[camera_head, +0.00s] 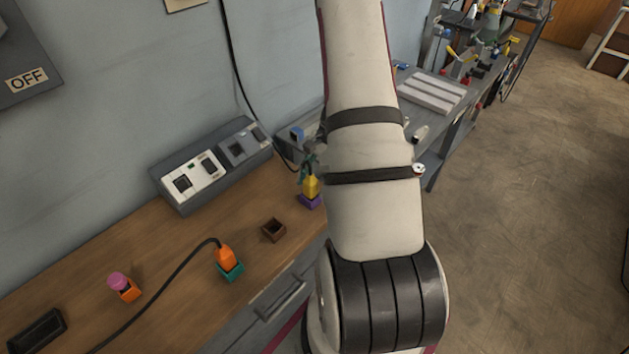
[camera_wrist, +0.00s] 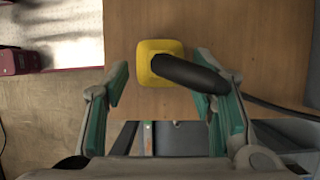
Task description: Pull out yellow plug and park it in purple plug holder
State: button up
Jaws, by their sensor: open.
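The yellow plug (camera_head: 311,186) stands upright in the purple plug holder (camera_head: 310,201) on the wooden bench. In the wrist view, the yellow plug (camera_wrist: 145,72) is seen from above with its black cable leading off to the right; the purple holder does not show there. My gripper (camera_wrist: 162,75) is open, its teal fingers on either side of the plug with gaps showing. In the head view, a small teal part of my gripper (camera_head: 307,164) shows just above the plug, and my arm hides the rest.
An empty brown holder (camera_head: 273,230) is beside the purple one. An orange plug (camera_head: 226,257) is in a teal holder (camera_head: 231,272), and a pink plug (camera_head: 117,281) is in an orange holder (camera_head: 129,292). A grey socket box (camera_head: 212,166) stands against the wall. Black cables cross the bench.

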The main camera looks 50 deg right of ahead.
jog(key=v, duration=1.2)
dwell(0.4)
jog(key=w+a+r+n+h, duration=0.3)
jog(key=a+r+n, duration=0.5)
jog(key=a+r, duration=0.9)
jog(key=s+a+r+n+t+h, duration=0.1)
jog(key=s+a+r+n+t, duration=0.3)
jog(key=a, duration=1.1)
jog(key=s+r+n, duration=0.3)
jog(key=s+n, duration=0.3)
jog(key=s, duration=0.1)
jog(key=shift+s+r+n+t+h, duration=0.2)
jog(key=shift+n+t+h, duration=0.1)
jog(key=shift+t, duration=0.1)
